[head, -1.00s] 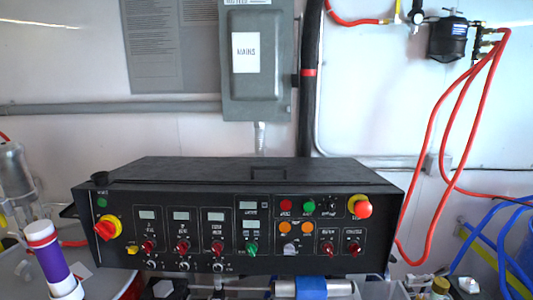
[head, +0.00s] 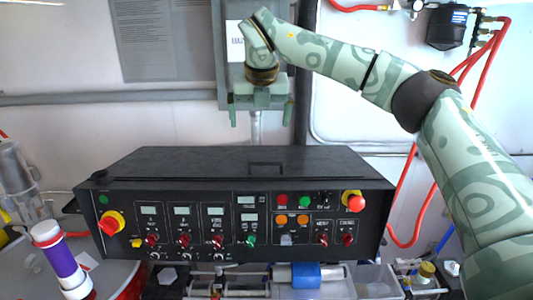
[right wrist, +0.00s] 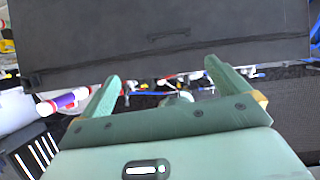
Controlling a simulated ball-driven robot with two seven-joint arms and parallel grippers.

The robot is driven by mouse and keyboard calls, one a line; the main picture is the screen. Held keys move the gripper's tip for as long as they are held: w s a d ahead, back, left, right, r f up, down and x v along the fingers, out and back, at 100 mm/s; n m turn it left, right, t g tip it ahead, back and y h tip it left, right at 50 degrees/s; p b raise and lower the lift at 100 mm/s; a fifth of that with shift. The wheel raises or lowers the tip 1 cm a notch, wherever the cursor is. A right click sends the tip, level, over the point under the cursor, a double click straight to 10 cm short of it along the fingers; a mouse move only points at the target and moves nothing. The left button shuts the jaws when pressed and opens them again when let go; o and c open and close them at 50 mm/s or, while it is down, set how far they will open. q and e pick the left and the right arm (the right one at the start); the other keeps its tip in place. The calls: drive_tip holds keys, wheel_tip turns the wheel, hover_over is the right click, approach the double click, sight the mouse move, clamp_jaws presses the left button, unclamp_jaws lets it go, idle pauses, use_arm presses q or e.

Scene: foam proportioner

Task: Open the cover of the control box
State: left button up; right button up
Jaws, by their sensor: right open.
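The black control box (head: 235,220) stands in the middle of the head view, its front panel full of knobs, buttons and small displays. Its dark top cover (head: 200,165) lies closed and flat, with a small handle (head: 266,168) near the middle. In the right wrist view the cover (right wrist: 90,40) fills the top, with the handle (right wrist: 168,36) on it. My right gripper (head: 261,115) is above and behind the box in the head view, open and empty, fingers pointing down. In the right wrist view its two fingers (right wrist: 165,75) are spread apart. My left gripper is not in view.
A grey MAINS box (head: 228,60) hangs on the wall behind my right gripper. A purple and white cylinder (head: 62,262) stands at the lower left. Red hoses (head: 435,190) hang at the right. A blue-wrapped cylinder (head: 306,275) lies below the box.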

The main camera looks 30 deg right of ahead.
drive_tip(key=d+r, duration=0.1)
drive_tip(key=p, duration=0.2)
hover_over(266, 174)
drive_tip(key=shift+m, duration=0.3)
wheel_tip(266, 174, down, 15)
drive_tip(key=shift+r, duration=0.1)
drive_tip(key=shift+c, duration=0.3)
